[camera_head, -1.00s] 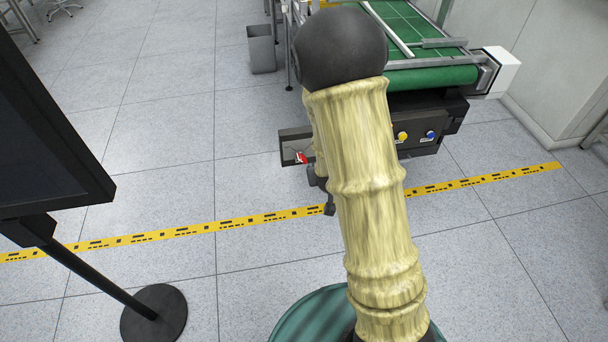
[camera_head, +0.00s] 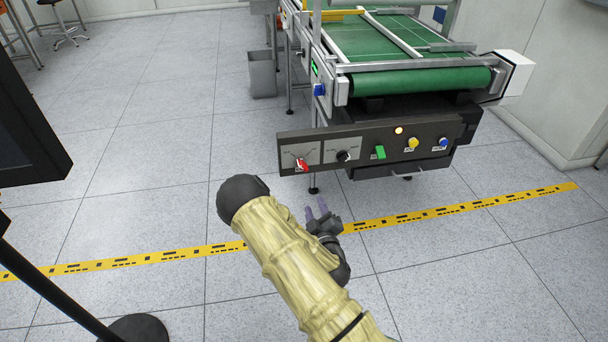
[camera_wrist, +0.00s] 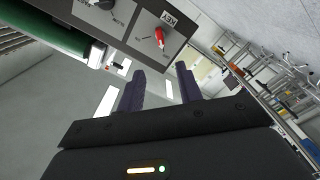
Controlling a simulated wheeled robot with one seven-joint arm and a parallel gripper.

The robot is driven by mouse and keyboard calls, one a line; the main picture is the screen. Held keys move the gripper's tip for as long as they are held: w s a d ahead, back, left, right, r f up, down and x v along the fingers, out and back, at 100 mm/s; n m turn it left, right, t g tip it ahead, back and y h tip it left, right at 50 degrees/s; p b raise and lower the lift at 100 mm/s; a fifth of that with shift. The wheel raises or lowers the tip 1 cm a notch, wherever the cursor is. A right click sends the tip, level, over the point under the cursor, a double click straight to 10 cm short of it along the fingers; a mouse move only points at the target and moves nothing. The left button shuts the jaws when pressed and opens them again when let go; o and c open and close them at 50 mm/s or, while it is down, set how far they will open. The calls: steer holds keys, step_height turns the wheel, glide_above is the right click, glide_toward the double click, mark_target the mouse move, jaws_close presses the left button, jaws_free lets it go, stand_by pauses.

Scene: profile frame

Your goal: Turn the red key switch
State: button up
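The red key switch (camera_head: 301,164) sits on a light plate at the left end of the dark control panel (camera_head: 365,168) under the conveyor. In the wrist view the red key switch (camera_wrist: 160,38) shows beyond my fingers, near a label reading KEY. My gripper (camera_head: 316,208) is below and in front of the panel, a little right of the switch in the head view, apart from it. In the wrist view the two purple fingers of my gripper (camera_wrist: 160,88) stand wide apart with nothing between them.
The panel also carries a black knob (camera_head: 345,156), a green switch (camera_head: 379,152), a yellow button (camera_head: 413,143) and a blue button (camera_head: 443,143). The green conveyor (camera_head: 420,81) stands above. A dark screen (camera_head: 30,110) on a stand is at the left. Floor before the panel is clear.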

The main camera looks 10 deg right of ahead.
mark_target(304, 169)
steer(key=w+b, duration=0.3)
steer(key=w, duration=1.4)
steer(key=shift+w, duration=0.25)
jaws_close()
